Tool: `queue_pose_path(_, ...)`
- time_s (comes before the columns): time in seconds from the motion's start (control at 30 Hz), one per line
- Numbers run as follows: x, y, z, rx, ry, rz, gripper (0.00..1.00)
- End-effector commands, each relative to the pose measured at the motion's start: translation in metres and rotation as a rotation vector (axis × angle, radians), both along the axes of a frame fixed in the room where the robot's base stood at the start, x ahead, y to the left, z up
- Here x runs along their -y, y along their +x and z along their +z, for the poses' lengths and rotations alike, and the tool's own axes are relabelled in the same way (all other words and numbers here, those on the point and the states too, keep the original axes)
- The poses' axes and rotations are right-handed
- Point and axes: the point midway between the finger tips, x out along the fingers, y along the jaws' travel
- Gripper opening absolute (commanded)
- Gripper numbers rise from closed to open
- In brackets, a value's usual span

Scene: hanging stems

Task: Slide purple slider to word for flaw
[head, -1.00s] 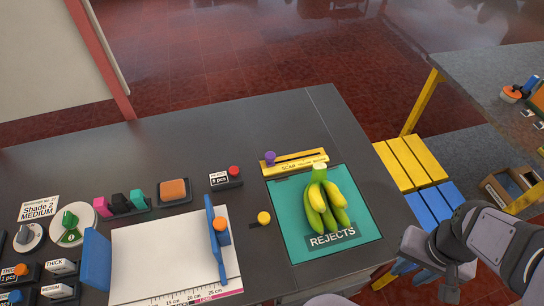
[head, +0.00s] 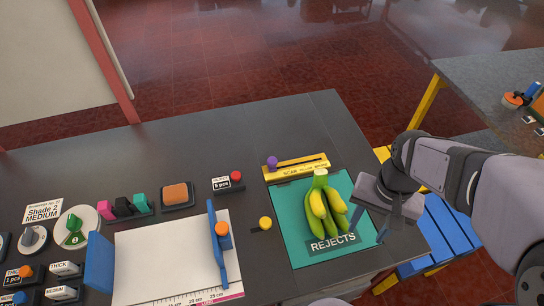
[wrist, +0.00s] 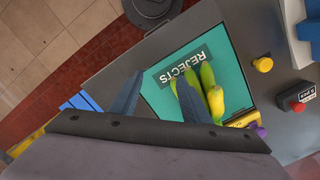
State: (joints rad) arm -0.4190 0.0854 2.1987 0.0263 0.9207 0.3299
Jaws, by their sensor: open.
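The purple slider knob (head: 272,162) stands at the left end of a yellow slider panel (head: 300,175) at the back of the table. A dark slot runs right from the knob. Small words are printed along the panel's front, too small to read surely. In the wrist view the purple knob (wrist: 260,131) shows at lower right, with part of the yellow panel (wrist: 243,120); the rest is hidden behind my gripper. My gripper (head: 370,226) is open and empty, above the table's right edge, right of and nearer than the panel. Its two fingers (wrist: 158,80) show apart in the wrist view.
A bunch of bananas (head: 327,208) lies on the teal REJECTS mat (head: 292,232), between my gripper and the panel. A yellow knob (head: 265,223), a red button (head: 236,176) and a white board with blue fences (head: 165,255) are left of it.

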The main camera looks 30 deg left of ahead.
Motion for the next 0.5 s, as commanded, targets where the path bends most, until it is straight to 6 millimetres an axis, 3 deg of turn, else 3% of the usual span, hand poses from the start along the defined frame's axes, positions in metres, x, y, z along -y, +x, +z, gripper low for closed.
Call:
queue_pose_path(0.03, -0.027, 0.000, 0.007, -0.010, -0.005, 0.026, 0.43)
queue_pose_path(0.1, -0.057, -0.003, 0.013, -0.024, -0.013, 0.042, 0.43)
queue_pose_path(0.4, -0.182, -0.034, 0.027, -0.020, -0.049, 0.114, 0.43)
queue_pose_path(0.5, -0.223, -0.021, 0.017, 0.081, -0.031, 0.158, 0.43)
